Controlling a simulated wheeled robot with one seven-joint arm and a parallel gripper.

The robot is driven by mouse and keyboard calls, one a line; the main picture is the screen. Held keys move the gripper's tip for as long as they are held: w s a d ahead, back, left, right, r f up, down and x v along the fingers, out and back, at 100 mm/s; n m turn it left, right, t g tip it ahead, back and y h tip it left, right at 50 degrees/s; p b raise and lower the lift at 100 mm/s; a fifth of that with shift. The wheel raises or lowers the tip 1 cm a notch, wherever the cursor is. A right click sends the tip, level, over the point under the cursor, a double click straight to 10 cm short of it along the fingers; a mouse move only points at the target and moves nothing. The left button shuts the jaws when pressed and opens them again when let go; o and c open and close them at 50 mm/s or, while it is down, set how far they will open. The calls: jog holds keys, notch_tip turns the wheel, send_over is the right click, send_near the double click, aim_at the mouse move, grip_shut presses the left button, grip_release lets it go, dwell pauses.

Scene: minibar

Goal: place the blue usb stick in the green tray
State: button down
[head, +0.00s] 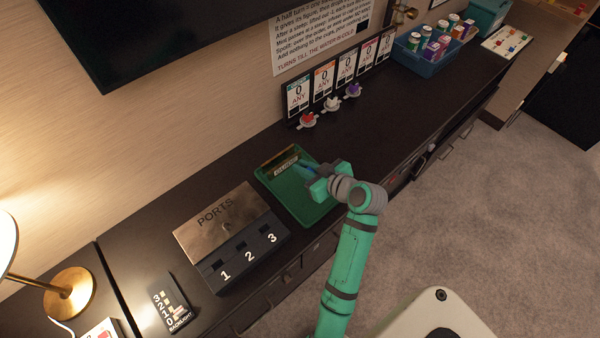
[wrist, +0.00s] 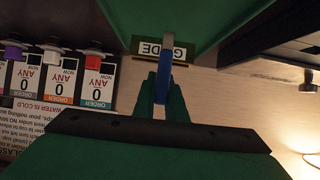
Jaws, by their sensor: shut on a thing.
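The green tray (head: 292,202) lies on the dark counter, with a small label plate at its back edge; its green surface also fills the top of the wrist view (wrist: 215,15). My gripper (head: 314,175) is over the tray in the head view. In the wrist view my gripper (wrist: 163,98) is shut on the blue usb stick (wrist: 167,45), which stands out lengthwise past the fingertips and crosses the label. In the head view only a small bit of blue shows by the gripper. I cannot tell whether the stick touches the tray.
A PORTS box (head: 230,222) with numbered slots stands left of the tray. A backlight panel (head: 170,303) and a brass lamp (head: 70,292) are further left. Small knobs (head: 308,119) and order cards (head: 298,93) stand behind. A blue bin (head: 425,58) is far right.

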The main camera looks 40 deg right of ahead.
jog(key=shift+w+a+f, duration=0.1)
jog(key=shift+w+f, duration=0.25)
jog(key=shift+w, duration=0.05)
jog(key=shift+w+f, duration=0.2)
jog(key=shift+f, duration=0.75)
jog(key=shift+w+f, duration=0.15)
jog(key=shift+f, duration=0.75)
jog(key=shift+f, duration=0.15)
jog(key=c, duration=1.8)
grip_release()
jog(key=shift+r, duration=0.2)
jog(key=a+v, duration=0.1)
jog(key=v, duration=1.1)
jog(key=shift+d, duration=0.45)
jog(key=shift+f, duration=0.1)
